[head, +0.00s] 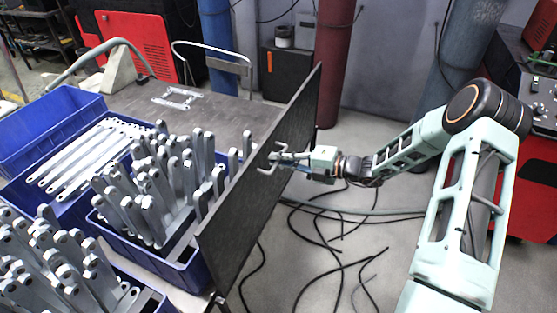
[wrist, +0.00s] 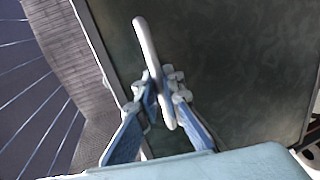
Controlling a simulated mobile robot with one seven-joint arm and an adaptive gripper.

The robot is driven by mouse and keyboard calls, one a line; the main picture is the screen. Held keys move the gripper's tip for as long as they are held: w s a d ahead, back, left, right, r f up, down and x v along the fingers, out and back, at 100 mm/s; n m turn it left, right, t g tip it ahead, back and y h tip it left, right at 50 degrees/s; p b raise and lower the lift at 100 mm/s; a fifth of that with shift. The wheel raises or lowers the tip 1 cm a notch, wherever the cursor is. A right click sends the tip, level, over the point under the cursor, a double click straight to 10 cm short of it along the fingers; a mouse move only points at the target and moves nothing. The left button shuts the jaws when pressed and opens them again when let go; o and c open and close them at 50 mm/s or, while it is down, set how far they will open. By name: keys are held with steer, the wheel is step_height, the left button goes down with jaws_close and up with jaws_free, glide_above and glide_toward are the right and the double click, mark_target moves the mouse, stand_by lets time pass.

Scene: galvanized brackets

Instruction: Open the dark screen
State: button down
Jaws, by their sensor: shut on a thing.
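The dark screen (head: 262,190) is a tall flat panel standing on edge along the right side of the table in the head view. It fills much of the wrist view (wrist: 230,70). A light bar handle (wrist: 146,42) stands out from its face. My gripper (head: 276,160) reaches the handle from the right. In the wrist view my gripper (wrist: 160,98) has a finger on each side of the handle bar and is shut on it. The fingers partly cover the bar's middle.
Blue crates (head: 188,265) with several galvanized brackets (head: 160,190) stand on the table left of the screen. Black cables (head: 325,240) lie on the floor to the right. A red post (head: 333,65) and a blue post (head: 468,45) stand behind.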

steer(key=shift+w+r, duration=0.15)
steer(key=shift+r, duration=0.2)
steer(key=c, duration=2.5)
jaws_free()
steer(key=shift+c, duration=0.2)
steer(key=o, duration=0.5)
steer(key=shift+c, duration=0.2)
steer(key=shift+d, duration=0.2)
steer(key=v, duration=1.1)
steer(key=shift+s+d, duration=0.25)
steer(key=shift+d, duration=0.05)
